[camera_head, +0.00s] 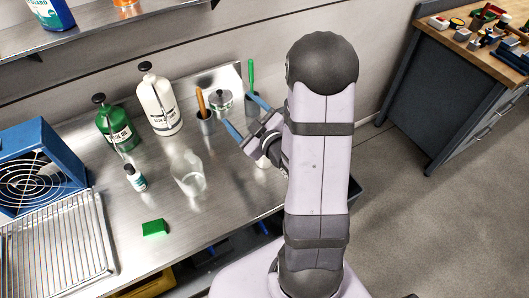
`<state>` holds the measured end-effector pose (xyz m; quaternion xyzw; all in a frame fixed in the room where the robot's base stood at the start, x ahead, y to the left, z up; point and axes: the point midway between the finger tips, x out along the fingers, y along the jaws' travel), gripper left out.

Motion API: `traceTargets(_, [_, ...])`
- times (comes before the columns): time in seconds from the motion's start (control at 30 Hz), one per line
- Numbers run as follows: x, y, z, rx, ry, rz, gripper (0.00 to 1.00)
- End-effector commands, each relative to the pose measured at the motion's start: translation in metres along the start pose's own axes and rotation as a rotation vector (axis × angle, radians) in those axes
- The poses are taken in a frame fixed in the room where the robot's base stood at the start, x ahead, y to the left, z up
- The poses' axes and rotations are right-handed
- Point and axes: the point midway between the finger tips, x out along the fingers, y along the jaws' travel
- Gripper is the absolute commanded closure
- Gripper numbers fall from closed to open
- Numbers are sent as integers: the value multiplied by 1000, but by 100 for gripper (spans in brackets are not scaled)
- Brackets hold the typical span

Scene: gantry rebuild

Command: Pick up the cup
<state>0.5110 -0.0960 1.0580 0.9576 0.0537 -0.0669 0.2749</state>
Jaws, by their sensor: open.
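A clear, see-through cup (188,176) stands on the steel counter, left of and nearer than my gripper. My gripper (246,116) is open, its two blue-tipped fingers apart, pointing to the upper left over the counter's right part. Nothing shows held between the fingers. A dark grey holder (206,124) with a wooden-handled tool stands just beyond the nearer finger. A small white object (263,162) sits below my wrist, partly hidden by my arm, so I cannot tell what it is.
A lidded metal pot (222,103) and a green-handled tool (251,73) stand near the fingers. White (160,105) and green (116,128) pump bottles, a small bottle (135,177), a green block (155,228), a wire rack (58,245) and a blue fan box (30,160) occupy the left.

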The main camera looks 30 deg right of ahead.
Motion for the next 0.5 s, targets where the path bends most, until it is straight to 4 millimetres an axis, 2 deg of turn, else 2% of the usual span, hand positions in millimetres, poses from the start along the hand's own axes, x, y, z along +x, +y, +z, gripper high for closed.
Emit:
traceTargets(0.1, [3,-2,11,168,25,99,27])
traceTargets(0.27, [-2,3,26,323,48,220,27])
traceTargets(0.37, [-11,3,44,381,8,244,27])
traceTargets(0.5, [-27,-8,77,438,-102,207,27])
